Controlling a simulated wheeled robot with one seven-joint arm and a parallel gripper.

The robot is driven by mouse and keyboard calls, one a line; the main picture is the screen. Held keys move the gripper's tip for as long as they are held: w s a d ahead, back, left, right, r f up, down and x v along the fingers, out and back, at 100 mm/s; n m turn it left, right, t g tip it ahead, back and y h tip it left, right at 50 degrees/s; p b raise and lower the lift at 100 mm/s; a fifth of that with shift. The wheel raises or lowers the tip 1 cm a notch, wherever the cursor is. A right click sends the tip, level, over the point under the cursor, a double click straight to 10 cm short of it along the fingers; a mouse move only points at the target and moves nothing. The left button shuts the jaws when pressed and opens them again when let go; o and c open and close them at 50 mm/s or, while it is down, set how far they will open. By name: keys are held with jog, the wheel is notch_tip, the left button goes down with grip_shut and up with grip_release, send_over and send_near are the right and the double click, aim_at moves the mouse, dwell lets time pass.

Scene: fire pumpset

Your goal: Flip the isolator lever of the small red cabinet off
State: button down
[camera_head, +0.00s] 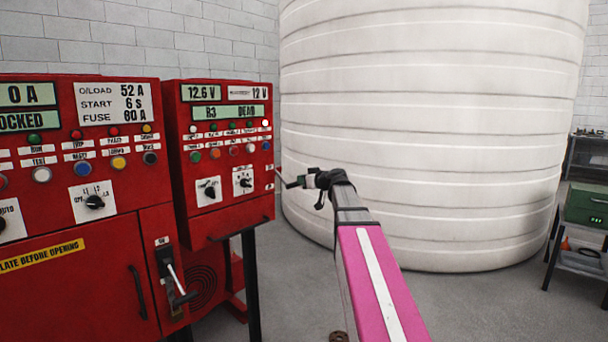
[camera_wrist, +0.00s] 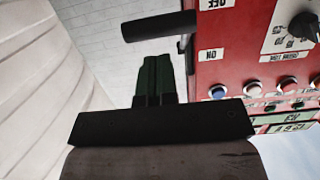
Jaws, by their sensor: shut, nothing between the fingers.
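The small red cabinet (camera_head: 222,160) stands left of centre in the head view. Its panel (camera_wrist: 262,60) shows upside down at the right of the wrist view, with OFF and ON labels by its edge. The isolator lever's black bar (camera_wrist: 158,26) sticks out sideways beside these labels. My gripper (camera_head: 294,183) is at the cabinet's right side in the head view. In the wrist view its dark green fingers (camera_wrist: 155,62) are together, with nothing held, and their tips point at the bar. I cannot tell whether they touch it.
A larger red cabinet (camera_head: 85,240) on the left has its own lever (camera_head: 178,282) with a pale shaft. A big white ribbed tank (camera_head: 430,130) stands behind my arm. A green box (camera_head: 586,205) sits on a stand at right. Grey floor is free between tank and stand.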

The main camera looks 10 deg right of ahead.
jog(key=shift+w+a+f, duration=0.15)
jog(key=shift+w+f, duration=0.05)
jog(key=shift+f, duration=0.35)
jog(key=shift+w+a+f, duration=0.1)
jog(key=shift+w+f, duration=0.05)
jog(key=shift+f, duration=0.35)
jog(key=shift+w+a+f, duration=0.15)
jog(key=shift+w+f, duration=0.05)
jog(key=shift+f, duration=0.35)
